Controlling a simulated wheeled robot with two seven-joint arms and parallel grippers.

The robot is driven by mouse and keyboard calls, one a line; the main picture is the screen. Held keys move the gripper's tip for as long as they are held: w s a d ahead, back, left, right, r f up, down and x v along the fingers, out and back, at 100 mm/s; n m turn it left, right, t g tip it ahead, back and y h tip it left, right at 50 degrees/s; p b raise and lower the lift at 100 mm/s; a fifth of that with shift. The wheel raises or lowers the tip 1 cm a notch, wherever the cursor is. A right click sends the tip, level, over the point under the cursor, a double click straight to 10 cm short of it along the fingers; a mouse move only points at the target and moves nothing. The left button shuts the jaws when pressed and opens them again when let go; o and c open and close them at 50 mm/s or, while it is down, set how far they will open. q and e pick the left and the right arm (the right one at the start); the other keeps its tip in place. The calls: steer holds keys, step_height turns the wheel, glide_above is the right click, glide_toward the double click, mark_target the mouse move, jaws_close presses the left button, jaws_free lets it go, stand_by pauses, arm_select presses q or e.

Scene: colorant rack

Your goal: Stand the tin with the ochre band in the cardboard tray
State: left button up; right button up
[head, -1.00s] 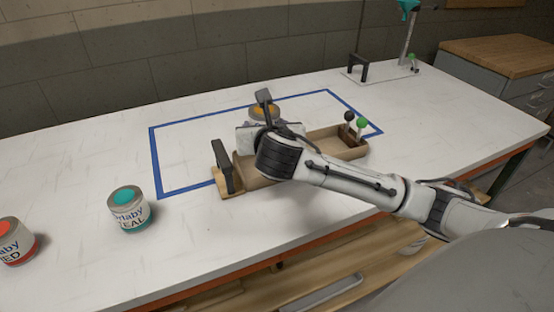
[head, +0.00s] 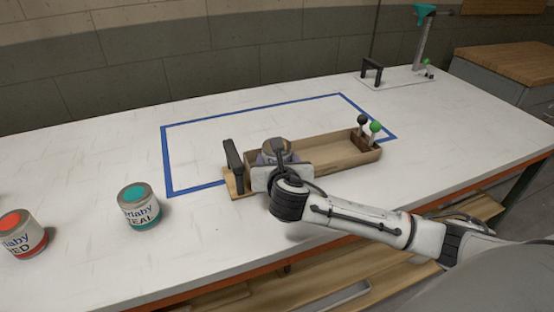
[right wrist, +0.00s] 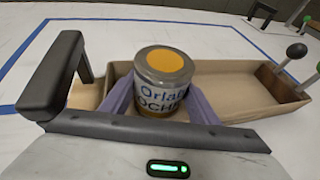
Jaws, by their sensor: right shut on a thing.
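The tin with the ochre band (right wrist: 160,98) has an ochre lid spot and a label reading "Orlaby OCHRE". My right gripper (head: 278,158) is shut on it, one purple finger on each side in the right wrist view (right wrist: 160,104). The tin (head: 279,146) is upright, at the left part of the cardboard tray (head: 345,160). In the wrist view the tray's brown walls (right wrist: 245,87) show behind and right of the tin. The tin's base is hidden, so I cannot tell whether it touches the tray floor. My left gripper is not in view.
A black handle (head: 234,163) stands at the tray's left end. Black and green knobs (head: 375,126) stand at its right end. A teal tin (head: 138,206) and a red tin (head: 22,234) stand left on the white table. The blue-outlined area (head: 205,150) is clear behind.

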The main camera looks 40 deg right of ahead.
steer(key=o, duration=0.9)
steer(key=shift+f, duration=0.15)
steer(key=p+v, duration=0.1)
steer(key=v, duration=1.1)
steer(key=shift+r, duration=0.2)
